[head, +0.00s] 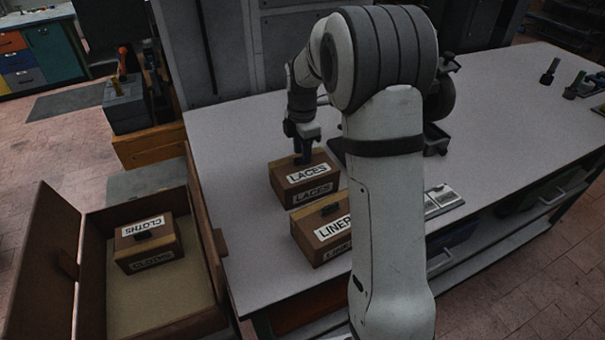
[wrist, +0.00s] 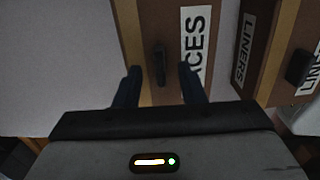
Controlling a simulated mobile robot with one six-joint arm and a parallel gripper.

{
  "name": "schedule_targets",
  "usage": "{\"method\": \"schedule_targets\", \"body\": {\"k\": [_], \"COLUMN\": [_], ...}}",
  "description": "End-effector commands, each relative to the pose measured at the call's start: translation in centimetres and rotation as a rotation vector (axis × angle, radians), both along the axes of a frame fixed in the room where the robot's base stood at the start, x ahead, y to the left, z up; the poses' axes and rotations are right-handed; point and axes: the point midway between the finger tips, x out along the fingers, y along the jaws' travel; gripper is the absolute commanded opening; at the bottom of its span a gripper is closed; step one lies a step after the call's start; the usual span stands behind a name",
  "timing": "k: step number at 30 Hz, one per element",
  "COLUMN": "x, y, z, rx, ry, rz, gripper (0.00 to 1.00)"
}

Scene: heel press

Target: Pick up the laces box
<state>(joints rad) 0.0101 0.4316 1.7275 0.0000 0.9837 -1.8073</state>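The laces box (head: 303,184) is a brown box with white LACES labels, standing on the grey workbench. It also fills the middle of the wrist view (wrist: 160,20), with a dark handle (wrist: 159,64) on its lid. My gripper (head: 302,156) is right above the lid in the head view. In the wrist view my gripper (wrist: 160,85) has its two dark fingers apart, one on each side of the handle, with gaps between. The fingers look open and hold nothing. Whether the fingertips touch the lid cannot be told.
The liners box (head: 322,240) stands close beside the laces box; it also shows at right in the wrist view (wrist: 262,45). A cloths box (head: 148,243) sits inside a large open crate (head: 215,262) left of the bench (head: 235,180). Bench space left of the laces box is clear.

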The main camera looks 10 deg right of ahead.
Motion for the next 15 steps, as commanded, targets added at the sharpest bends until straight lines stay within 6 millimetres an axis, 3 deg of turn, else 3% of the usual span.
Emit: {"method": "schedule_targets", "body": {"k": [4,11,15], "x": [0.0,0.0,0.0], "y": [0.1,0.1,0.2], "z": [-1.4,-1.6,-1.6], "rx": [0.0,0.0,0.0], "ry": [0.001,-0.002,-0.002], "rz": [0.001,0.002,0.002], "gripper": [0.36,0.36,0.27]}}
